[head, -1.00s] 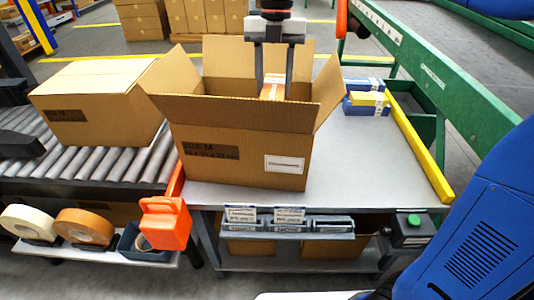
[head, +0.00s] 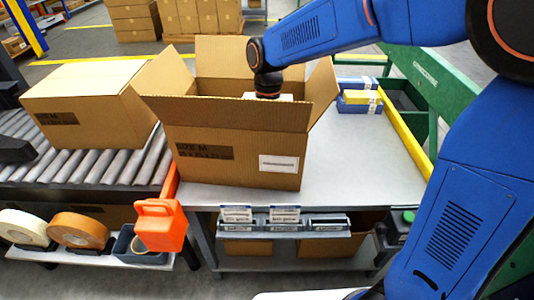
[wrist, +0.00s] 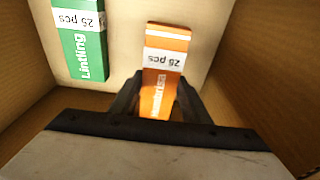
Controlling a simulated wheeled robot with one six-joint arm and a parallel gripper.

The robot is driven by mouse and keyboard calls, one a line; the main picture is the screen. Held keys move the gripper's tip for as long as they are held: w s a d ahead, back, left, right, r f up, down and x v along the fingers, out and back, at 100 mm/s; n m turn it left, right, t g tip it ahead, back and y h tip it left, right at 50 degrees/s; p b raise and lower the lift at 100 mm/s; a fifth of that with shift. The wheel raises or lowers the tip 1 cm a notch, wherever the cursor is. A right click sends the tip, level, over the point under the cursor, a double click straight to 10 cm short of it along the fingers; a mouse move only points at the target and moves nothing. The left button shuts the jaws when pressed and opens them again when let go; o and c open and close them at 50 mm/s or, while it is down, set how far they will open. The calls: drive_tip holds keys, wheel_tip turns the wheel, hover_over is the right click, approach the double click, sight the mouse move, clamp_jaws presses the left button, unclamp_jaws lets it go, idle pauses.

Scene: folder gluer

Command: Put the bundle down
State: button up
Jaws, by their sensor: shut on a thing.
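An open cardboard box (head: 235,155) stands on the grey table with its flaps up. My gripper (wrist: 157,100) is down inside the box in the wrist view, shut on an orange bundle (wrist: 166,62) with a white "25 pcs" band. A green bundle (wrist: 82,40) with the same kind of band lies on the box floor to its left, apart from it. In the head view the front wall hides the fingers and the orange bundle. I cannot tell for sure whether the orange bundle touches the floor.
Blue and yellow bundles (head: 360,99) lie on the table (head: 365,150) right of the box. A closed carton (head: 85,100) sits on the roller conveyor at left. A yellow rail (head: 405,125) edges the table's right side.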

drive_tip(key=shift+f, duration=2.2)
drive_tip(key=o, duration=1.1)
drive_tip(key=shift+f, duration=0.1)
drive_tip(key=r, duration=0.4)
drive_tip(key=w+r, duration=0.1)
drive_tip(key=r, duration=0.7)
drive_tip(key=shift+w+d, duration=0.1)
drive_tip(key=shift+w, duration=0.3)
drive_tip(key=shift+r, duration=0.1)
